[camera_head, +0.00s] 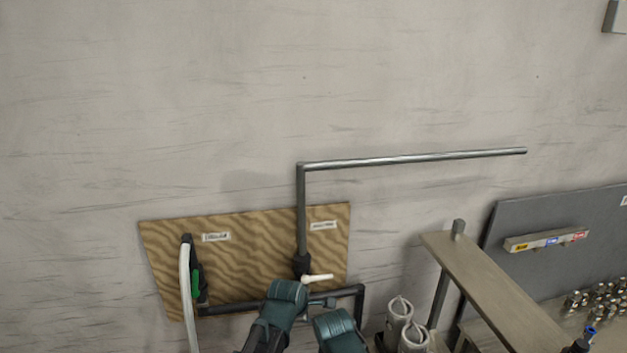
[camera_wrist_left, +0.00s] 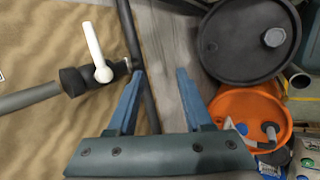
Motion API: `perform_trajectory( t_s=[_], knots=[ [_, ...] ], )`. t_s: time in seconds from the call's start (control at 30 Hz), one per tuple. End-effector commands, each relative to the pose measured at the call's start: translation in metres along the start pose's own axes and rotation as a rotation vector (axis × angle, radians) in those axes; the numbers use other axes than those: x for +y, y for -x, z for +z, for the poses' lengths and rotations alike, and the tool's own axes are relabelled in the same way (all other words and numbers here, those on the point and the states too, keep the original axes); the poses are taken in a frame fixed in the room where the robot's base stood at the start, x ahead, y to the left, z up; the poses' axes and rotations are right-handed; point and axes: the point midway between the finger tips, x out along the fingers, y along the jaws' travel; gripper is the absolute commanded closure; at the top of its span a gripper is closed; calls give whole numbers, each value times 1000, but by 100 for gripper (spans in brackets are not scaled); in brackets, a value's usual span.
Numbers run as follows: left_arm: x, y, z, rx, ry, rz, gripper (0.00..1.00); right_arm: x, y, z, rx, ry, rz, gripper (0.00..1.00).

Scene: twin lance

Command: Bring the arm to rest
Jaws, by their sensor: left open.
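My left gripper (camera_wrist_left: 156,85) is open in the left wrist view. Its two blue fingers stand apart with nothing between them. Beyond them are a black pipe and grey wall. A valve with a white lever handle (camera_wrist_left: 95,45) is to the left of the fingers, apart from them in that picture. In the head view my left arm comes up from the bottom edge, its teal parts just below the white handle (camera_head: 317,278). The fingertips are hard to make out there.
A wooden panel (camera_head: 240,260) with dark pipes and a green-handled valve (camera_head: 195,283) is on the wall. Grey cylinders (camera_head: 398,312) and a slanted shelf board (camera_head: 490,285) stand to the right. A black drum lid (camera_wrist_left: 238,40) and orange bucket (camera_wrist_left: 243,103) lie right of the fingers.

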Motion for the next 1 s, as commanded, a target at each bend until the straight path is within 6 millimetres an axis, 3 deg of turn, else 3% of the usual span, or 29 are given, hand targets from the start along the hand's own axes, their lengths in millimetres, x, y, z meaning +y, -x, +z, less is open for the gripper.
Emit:
perform_trajectory(
  t_s=[0.5, 1.0],
  knots=[
    [-73, 31, -87, 3, -808, -294, 49, 0, 0, 0, 0, 0, 0, 50],
    [-140, 73, -142, -254, -1486, -528, 49, 0, 0, 0, 0, 0, 0, 50]
  ],
)
